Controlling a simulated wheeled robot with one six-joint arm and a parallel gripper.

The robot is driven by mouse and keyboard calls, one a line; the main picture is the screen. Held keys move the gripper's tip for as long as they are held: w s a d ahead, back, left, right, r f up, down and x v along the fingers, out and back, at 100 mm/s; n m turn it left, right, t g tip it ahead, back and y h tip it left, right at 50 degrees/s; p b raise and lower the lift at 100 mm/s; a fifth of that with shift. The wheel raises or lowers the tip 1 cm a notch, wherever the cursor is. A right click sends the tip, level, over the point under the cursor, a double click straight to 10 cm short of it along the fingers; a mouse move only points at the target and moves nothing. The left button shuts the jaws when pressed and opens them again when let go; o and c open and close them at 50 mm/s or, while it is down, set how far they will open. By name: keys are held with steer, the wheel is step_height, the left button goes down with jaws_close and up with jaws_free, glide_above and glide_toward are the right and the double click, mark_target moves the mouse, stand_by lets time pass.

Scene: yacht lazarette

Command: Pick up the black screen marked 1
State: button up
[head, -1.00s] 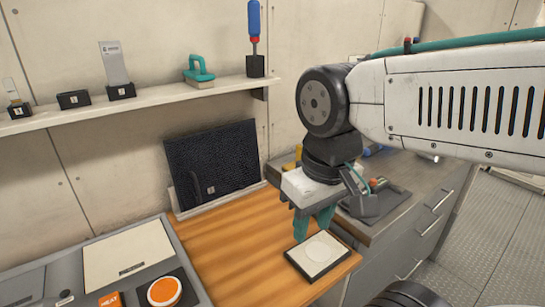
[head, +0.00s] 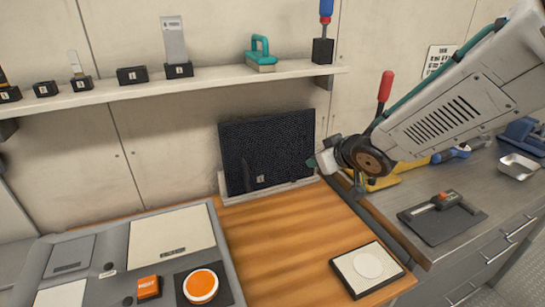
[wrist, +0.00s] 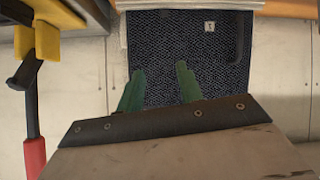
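The black screen (head: 268,145) is a dark textured panel with a small white tag marked 1 near its lower edge. It stands upright, leaning near the wall, in a pale holder (head: 235,197) at the back of the wooden worktop. In the wrist view the screen (wrist: 185,55) appears upside down, with its tag near the top. My gripper (head: 314,163) is at the screen's right edge in the head view. Its green fingers (wrist: 160,88) are apart and empty, overlapping the screen in the wrist view. I cannot tell whether they touch it.
A shelf (head: 220,80) with several small tagged items runs above. A white pad with a disc (head: 367,268) lies at the worktop's front right. A yellow tool with a red handle (head: 385,86) stands just right of my gripper. The wooden top (head: 285,240) is mostly clear.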

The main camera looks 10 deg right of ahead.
steer(key=w+a+f+n+g+y, duration=0.1)
steer(key=w+a+f+n+y, duration=0.1)
steer(key=a, duration=0.6)
steer(key=w+a+f+n+y, duration=0.1)
steer(key=a+f+y, duration=0.3)
steer(key=a, duration=0.5)
steer(key=shift+w+f+n+g+y, duration=0.4)
steer(key=shift+w+y, duration=0.3)
steer(key=shift+w, duration=0.15)
steer(key=shift+a, duration=0.1)
jaws_close()
